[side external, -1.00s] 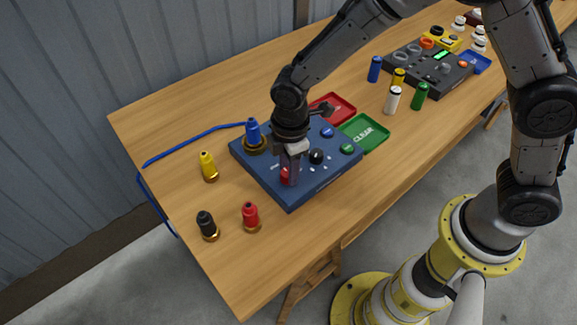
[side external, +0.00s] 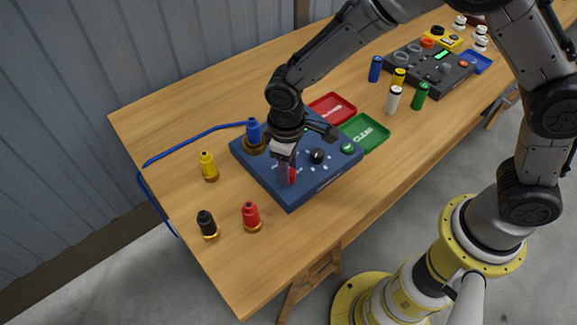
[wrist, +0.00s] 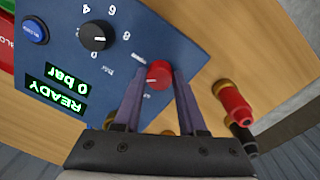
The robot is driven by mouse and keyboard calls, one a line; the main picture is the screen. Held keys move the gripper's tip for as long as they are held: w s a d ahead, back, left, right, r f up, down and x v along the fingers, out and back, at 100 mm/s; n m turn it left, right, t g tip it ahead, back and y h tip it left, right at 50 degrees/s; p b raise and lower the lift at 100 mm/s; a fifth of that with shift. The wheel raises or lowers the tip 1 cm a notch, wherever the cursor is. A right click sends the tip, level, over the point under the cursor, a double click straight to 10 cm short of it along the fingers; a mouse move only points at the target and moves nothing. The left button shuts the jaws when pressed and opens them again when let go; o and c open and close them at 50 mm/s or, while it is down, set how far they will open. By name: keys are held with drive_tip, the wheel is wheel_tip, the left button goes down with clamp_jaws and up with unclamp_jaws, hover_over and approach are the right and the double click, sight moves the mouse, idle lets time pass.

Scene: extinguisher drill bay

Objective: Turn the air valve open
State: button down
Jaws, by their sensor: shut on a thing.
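A blue control panel (side external: 262,176) lies on the wooden table. It carries a red knob (side external: 292,176) near its front left, which I take for the air valve; the knob also shows in the wrist view (wrist: 159,73). A white line marks its face. My gripper (wrist: 158,84) is shut on the red knob, one finger on each side, and the fingers partly hide it in the side view. Next to it is a black dial (wrist: 97,36) with numbers around it. A green-lit display (wrist: 60,88) reads READY and 0 bar.
A blue fitting (side external: 253,132) stands at the panel's back-left corner, with a blue hose (side external: 195,142) behind. Yellow (side external: 208,165), black (side external: 207,223) and red (side external: 251,215) fittings stand left and in front. Red (side external: 334,108) and green (side external: 366,132) trays lie right of the panel.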

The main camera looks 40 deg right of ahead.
drive_tip(key=m, duration=0.4)
drive_tip(key=shift+w+r+m, duration=0.1)
drive_tip(key=shift+m, duration=1.8)
drive_tip(key=shift+c, duration=2.3)
unclamp_jaws()
wheel_tip(320, 180, up, 14)
drive_tip(key=shift+a, duration=0.35)
